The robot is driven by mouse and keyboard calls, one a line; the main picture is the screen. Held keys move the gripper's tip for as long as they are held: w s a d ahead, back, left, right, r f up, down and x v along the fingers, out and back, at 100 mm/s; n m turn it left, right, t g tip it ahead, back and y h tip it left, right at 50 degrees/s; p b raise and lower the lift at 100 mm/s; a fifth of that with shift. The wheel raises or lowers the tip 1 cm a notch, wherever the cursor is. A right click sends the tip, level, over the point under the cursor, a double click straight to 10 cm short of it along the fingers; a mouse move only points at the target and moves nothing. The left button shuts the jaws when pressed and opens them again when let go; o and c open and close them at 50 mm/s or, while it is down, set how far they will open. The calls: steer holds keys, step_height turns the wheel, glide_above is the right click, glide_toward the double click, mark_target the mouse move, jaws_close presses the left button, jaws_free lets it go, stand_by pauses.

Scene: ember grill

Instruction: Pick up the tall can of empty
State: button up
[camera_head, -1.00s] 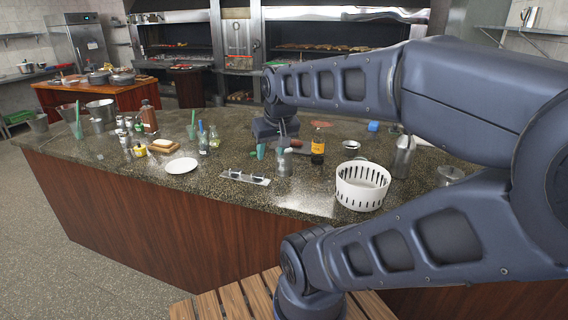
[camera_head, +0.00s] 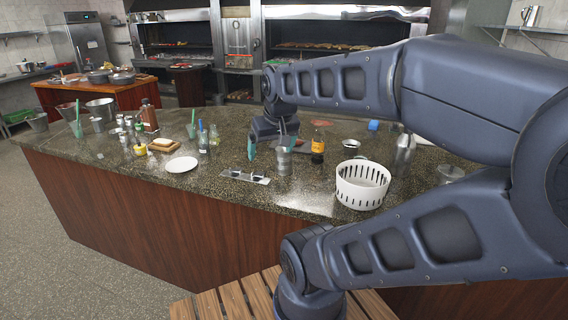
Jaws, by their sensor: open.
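A tall silver metal can (camera_head: 284,163) stands upright on the speckled stone counter, just right of a small metal plate. It is the likeliest tall can in view; no label can be read. My gripper (camera_head: 269,149) reaches down over the counter with its teal-tipped fingers spread. The left fingertip is left of the can, and the right one is at or behind the can's upper edge. The fingers look empty. I cannot tell whether they touch the can.
A white slotted basket (camera_head: 362,186) is at the front right. The metal plate (camera_head: 246,176) lies front left. A white plate (camera_head: 182,164) and several bottles are farther left.

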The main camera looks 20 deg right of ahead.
steer(key=w+d+f+m+h, duration=0.15)
steer(key=w+d, duration=0.25)
steer(key=w, duration=0.4)
steer(key=w+d+f+m, duration=0.1)
steer(key=w+d+m, duration=0.15)
steer(key=w, duration=0.45)
steer(key=m, duration=0.3)
glide_above(284, 154)
step_height(284, 154, down, 10)
steer(key=shift+g+h, duration=0.4)
steer(key=shift+h, duration=0.05)
steer(key=shift+w+x, duration=0.2)
steer(key=shift+x, duration=5.15)
steer(key=shift+a+r, duration=0.1)
steer(key=shift+a, duration=0.05)
steer(key=c, duration=1.1)
steer(key=shift+r, duration=0.1)
